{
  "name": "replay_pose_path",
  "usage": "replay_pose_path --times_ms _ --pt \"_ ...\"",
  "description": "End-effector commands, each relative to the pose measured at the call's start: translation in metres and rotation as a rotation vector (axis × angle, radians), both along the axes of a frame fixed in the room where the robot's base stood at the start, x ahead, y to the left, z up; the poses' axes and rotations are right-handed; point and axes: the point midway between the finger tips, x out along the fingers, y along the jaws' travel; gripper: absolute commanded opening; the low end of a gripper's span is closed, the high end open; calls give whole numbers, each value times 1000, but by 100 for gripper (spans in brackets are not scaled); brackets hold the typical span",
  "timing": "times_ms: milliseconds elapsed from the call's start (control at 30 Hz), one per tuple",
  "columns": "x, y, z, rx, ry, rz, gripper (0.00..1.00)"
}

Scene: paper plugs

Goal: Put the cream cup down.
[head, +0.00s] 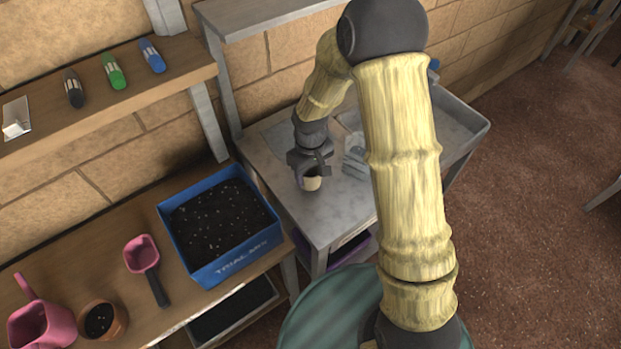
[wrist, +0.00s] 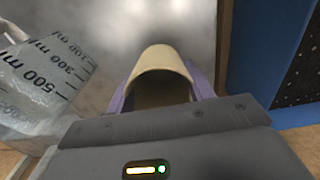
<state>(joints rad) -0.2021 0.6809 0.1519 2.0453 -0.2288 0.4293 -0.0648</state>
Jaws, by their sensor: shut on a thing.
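The cream cup (head: 312,183) is in my gripper (head: 312,174), over the grey stone-topped bench (head: 345,205) in the head view. In the wrist view the cream cup (wrist: 162,62) sits between the two purple fingers of my gripper (wrist: 160,92), its rim and dark inside facing the camera. The fingers are shut on its sides. I cannot tell whether its base touches the bench top, which is blurred in the wrist view.
A clear measuring jug (wrist: 42,80) with printed marks stands close on the left in the wrist view. A blue box (head: 222,262) of dark soil is left of the bench in the head view. A grey tray (head: 465,128) lies at the right. Bench top near the front is clear.

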Motion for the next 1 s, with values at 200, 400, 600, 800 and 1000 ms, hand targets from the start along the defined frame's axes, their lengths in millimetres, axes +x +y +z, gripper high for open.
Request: replay_pose_path --times_ms 200,400,600,800,1000 --pt "-1 0 -29 -2 5 1 27" --pt "0 0 -33 -1 1 1 27" --pt "-1 0 -36 -1 2 1 27" --pt "0 0 -36 -1 2 1 74" --pt "-1 0 -35 -1 2 0 74"
